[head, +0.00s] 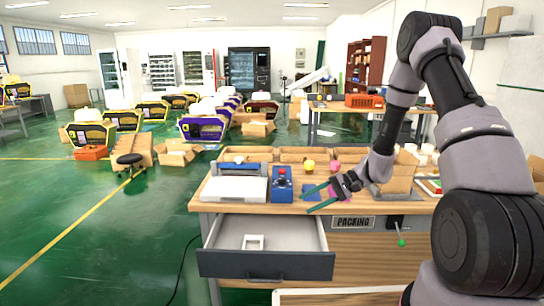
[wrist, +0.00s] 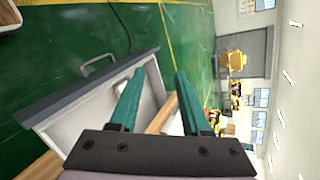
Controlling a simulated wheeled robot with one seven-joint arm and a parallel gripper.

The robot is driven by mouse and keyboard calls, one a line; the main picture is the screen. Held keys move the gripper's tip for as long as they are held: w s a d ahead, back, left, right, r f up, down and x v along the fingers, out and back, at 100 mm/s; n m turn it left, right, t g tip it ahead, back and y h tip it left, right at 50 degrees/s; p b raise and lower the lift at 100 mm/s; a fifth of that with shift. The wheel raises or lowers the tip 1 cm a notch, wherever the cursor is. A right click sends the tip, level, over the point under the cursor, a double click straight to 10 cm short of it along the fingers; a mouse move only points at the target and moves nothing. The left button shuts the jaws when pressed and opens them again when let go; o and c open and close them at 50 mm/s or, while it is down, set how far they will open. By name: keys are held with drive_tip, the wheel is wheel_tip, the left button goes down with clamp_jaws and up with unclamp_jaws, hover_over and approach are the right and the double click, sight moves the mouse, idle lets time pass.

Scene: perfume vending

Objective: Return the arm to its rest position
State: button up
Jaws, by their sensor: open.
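My gripper (head: 314,198) is at the front edge of the wooden packing bench (head: 355,204), above the right end of the open drawer. Its two green fingers are apart with nothing between them. They point left in the head view. In the wrist view the gripper (wrist: 158,92) also shows open and empty, with the drawer behind the fingers. My arm comes in from the right side of the head view and bends down to the bench.
The grey drawer (head: 265,264) is pulled out and holds a small white square object (head: 253,242). On the bench stand a white-and-grey machine (head: 238,184), a blue control box (head: 282,186) and cardboard bins (head: 305,155).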

drive_tip(key=s+d+r+n+t+h, duration=0.1)
drive_tip(key=s+d+r+h, duration=0.2)
drive_tip(key=r, duration=0.7)
drive_tip(key=s+d+r+n+h, duration=0.1)
drive_tip(key=s+d+r+h, duration=0.2)
drive_tip(key=r, duration=0.7)
drive_tip(key=s+d+r+m+t+h, duration=0.1)
drive_tip(key=s+d+r+t+h, duration=0.1)
drive_tip(key=s+r, duration=0.5)
drive_tip(key=s+d+r+m+t+h, duration=0.1)
drive_tip(key=s+d+r+t+h, duration=0.1)
drive_tip(key=s+d+r+t, duration=0.2)
drive_tip(key=s+r+t, duration=0.1)
drive_tip(key=s+r, duration=0.2)
drive_tip(key=shift+s+d+r+h, duration=0.15)
drive_tip(key=shift+s+d+h, duration=0.05)
drive_tip(key=shift+h, duration=0.1)
